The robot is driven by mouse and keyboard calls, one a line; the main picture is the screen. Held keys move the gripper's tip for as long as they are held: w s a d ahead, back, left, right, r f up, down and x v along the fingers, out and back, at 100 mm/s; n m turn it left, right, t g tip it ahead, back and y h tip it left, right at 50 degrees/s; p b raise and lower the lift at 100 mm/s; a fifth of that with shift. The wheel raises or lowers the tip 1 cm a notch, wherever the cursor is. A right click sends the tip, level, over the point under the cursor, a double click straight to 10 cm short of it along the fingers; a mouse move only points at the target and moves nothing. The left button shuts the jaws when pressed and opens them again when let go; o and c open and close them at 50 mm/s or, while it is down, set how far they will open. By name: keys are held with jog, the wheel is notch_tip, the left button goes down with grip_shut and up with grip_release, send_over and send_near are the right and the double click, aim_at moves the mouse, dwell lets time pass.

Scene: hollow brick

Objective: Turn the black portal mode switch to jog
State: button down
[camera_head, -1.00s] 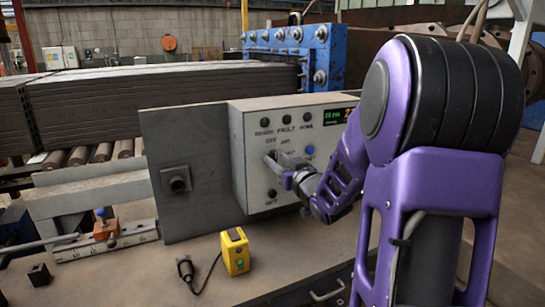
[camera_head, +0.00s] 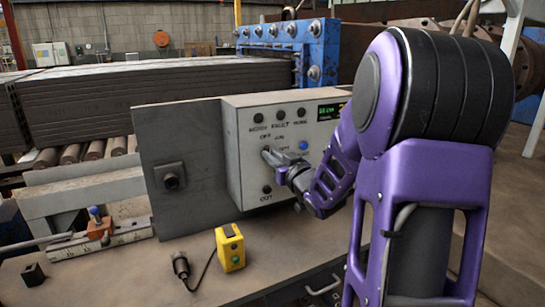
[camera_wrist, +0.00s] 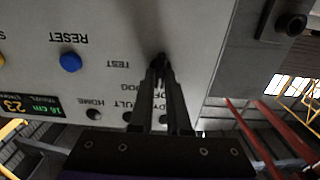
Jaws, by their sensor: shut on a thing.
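The control box (camera_head: 243,170) has a pale front panel with printed labels, and it also shows upside down in the wrist view (camera_wrist: 105,45). My gripper (camera_head: 268,152) reaches the panel from the right, below the labels OFF and JOG. In the wrist view my gripper (camera_wrist: 160,68) is shut at the black switch (camera_wrist: 159,57), near the labels TEST, JOG and OFF. The fingers cover most of the switch, so I cannot tell which way its pointer is turned.
A blue RESET button (camera_wrist: 70,62) sits beside the switch, and a green-lit display (camera_wrist: 22,105) is in the panel's corner. A yellow box (camera_head: 230,247) with a cable stands on the bench below. Dark stacked slabs (camera_head: 150,95) lie behind.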

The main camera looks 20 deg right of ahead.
jog(key=shift+r, duration=0.1)
jog(key=shift+d+m+p, duration=0.15)
jog(key=shift+m+p, duration=2.35)
jog(key=shift+m, duration=1.8)
jog(key=c, duration=0.9)
grip_release()
jog(key=shift+s+f, duration=0.1)
jog(key=shift+f, duration=0.1)
